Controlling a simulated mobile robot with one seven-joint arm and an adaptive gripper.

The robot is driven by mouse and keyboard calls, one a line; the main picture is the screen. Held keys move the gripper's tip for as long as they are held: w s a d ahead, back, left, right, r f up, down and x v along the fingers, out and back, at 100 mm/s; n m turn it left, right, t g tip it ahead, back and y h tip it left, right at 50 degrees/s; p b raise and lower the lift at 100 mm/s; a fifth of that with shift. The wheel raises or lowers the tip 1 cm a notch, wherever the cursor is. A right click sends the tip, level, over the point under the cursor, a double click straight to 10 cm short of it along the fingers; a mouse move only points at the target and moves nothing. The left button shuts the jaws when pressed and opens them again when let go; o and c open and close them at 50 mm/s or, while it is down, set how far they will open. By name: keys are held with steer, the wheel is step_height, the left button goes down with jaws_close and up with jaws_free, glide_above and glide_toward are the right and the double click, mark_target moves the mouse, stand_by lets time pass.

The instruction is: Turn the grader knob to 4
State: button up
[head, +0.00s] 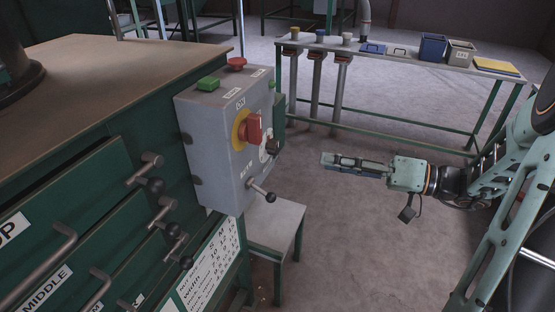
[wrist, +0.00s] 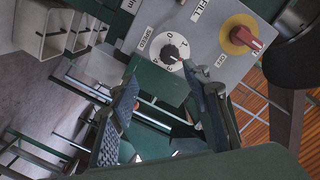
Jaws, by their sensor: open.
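A grey control box (head: 222,130) is fixed to the side of the green machine. A small dark knob (head: 272,147) sticks out of its front face. In the wrist view the black knob (wrist: 170,51) sits on a round white dial with numbers, beside the label SPEED. I cannot tell for sure which number its pointer marks. My gripper (head: 326,160) is in the air to the right of the box, its fingers toward it, apart from the knob. In the wrist view my gripper (wrist: 162,80) is open and empty, with the knob beyond the fingertips.
A red switch on a yellow disc (head: 246,129) is close beside the knob. A lever with a black ball (head: 266,195) sticks out below. Green (head: 208,84) and red (head: 237,63) buttons are on top. A small table (head: 275,222) stands under the box.

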mark_target(278, 148)
steer(key=shift+y, duration=0.4)
steer(key=x, duration=1.1)
steer(key=shift+s+a+r, duration=0.1)
steer(key=shift+a+r, duration=0.25)
steer(key=shift+a, duration=0.05)
steer(key=c, duration=1.2)
steer(key=shift+o, duration=0.2)
